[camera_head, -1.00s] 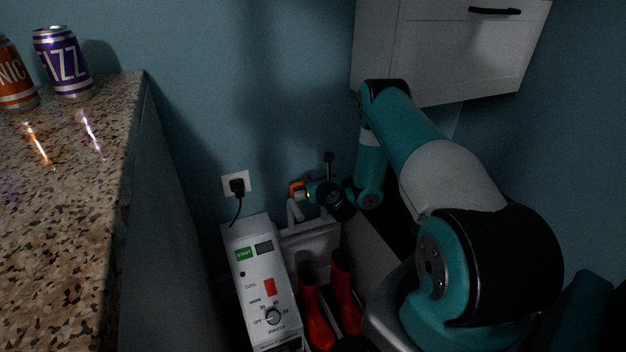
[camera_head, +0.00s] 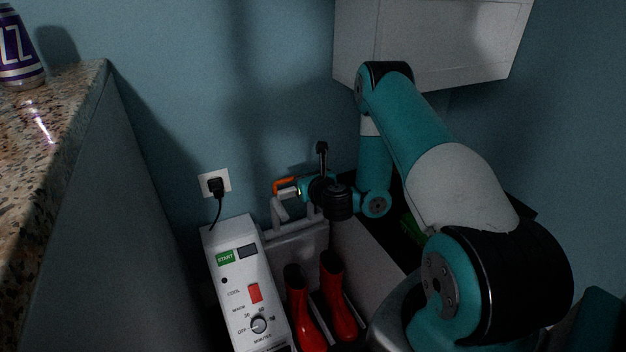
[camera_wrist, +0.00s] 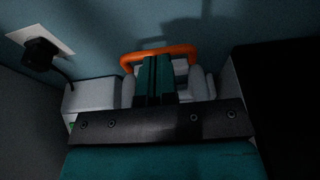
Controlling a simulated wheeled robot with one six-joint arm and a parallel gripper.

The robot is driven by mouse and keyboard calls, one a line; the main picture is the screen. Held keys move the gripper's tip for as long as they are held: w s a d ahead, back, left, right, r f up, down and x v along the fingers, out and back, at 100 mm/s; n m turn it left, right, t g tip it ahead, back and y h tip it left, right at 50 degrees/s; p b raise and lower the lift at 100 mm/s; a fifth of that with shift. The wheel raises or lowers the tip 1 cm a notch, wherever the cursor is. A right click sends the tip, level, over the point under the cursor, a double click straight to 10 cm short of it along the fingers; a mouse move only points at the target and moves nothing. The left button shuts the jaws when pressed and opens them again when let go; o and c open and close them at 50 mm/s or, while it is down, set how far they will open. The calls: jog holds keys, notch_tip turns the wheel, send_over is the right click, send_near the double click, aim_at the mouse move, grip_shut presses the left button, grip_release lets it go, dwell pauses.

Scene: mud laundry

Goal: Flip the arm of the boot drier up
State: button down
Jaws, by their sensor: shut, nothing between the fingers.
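The boot drier is a white unit with a control panel (camera_head: 245,285) and a grey body behind two red boots (camera_head: 320,310). Its arm is a light grey tube (camera_head: 279,212) with an orange loop handle (camera_head: 284,184) near the back wall. The orange handle also shows in the wrist view (camera_wrist: 160,52). My gripper (camera_head: 299,189) is shut and empty, at the right of the orange handle in the head view.
A speckled counter (camera_head: 50,130) with a purple can (camera_head: 18,50) stands on the left. A black plug with cord sits in the wall socket (camera_head: 214,183). A white wall cabinet (camera_head: 430,45) hangs above my arm. The back wall is close behind the handle.

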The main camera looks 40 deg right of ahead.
jog(key=s+a+r+b, duration=0.1)
jog(key=s+r+b, duration=0.2)
jog(key=r, duration=0.3)
jog(key=shift+s+a+r, duration=0.15)
jog(key=shift+s+r, duration=0.05)
jog(key=shift+s, duration=0.2)
